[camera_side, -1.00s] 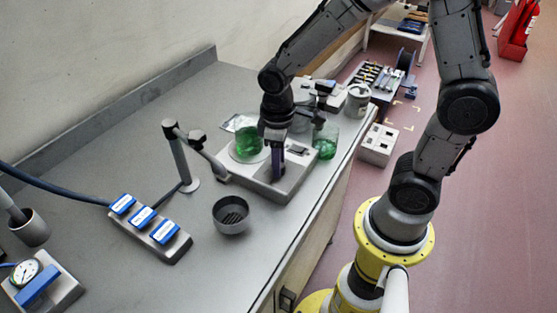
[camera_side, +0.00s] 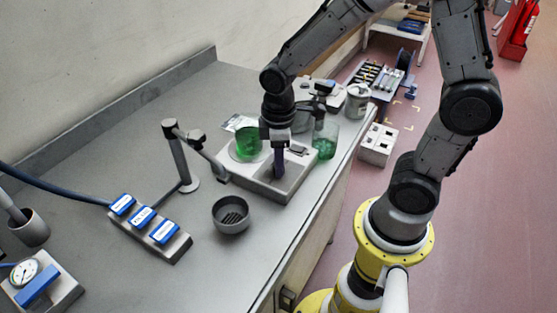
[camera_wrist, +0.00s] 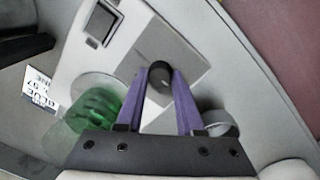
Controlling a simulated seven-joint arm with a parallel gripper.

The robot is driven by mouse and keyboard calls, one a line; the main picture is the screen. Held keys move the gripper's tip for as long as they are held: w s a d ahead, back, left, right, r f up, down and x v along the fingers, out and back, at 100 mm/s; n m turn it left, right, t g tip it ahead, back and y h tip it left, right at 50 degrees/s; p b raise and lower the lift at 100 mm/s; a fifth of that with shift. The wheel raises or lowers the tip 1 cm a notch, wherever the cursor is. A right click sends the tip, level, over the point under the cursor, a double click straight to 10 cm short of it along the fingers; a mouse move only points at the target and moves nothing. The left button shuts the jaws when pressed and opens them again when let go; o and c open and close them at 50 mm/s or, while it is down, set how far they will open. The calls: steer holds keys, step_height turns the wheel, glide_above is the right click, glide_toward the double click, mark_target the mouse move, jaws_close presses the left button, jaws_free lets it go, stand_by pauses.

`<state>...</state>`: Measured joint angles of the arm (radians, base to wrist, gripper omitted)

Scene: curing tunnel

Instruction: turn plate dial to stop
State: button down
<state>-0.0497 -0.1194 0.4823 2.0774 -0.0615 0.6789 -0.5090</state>
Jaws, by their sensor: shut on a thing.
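The hot plate (camera_side: 262,184) is a pale grey box on the bench with a round top plate. A beaker of green liquid (camera_side: 247,140) stands on that plate, and green also shows in the wrist view (camera_wrist: 97,108). The dial (camera_wrist: 160,75) is a dark round knob on the hot plate's sloped front. My gripper (camera_wrist: 161,82) has its two purple fingers shut on the dial, one on each side. In the side view my gripper (camera_side: 279,174) points down at the front panel and hides the dial. Any dial mark is too small to read.
A rocker switch (camera_wrist: 102,22) sits on the same panel. A second green beaker (camera_side: 325,142) stands close right of the hot plate. A clamp stand (camera_side: 179,155) stands left, a grey cup (camera_side: 231,215) in front. The bench at back left is clear.

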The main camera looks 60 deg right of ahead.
steer(key=shift+w+r, duration=0.1)
steer(key=c, duration=0.5)
jaws_free()
steer(key=shift+c, duration=0.2)
step_height(320, 180, up, 14)
steer(key=shift+s+a, duration=0.25)
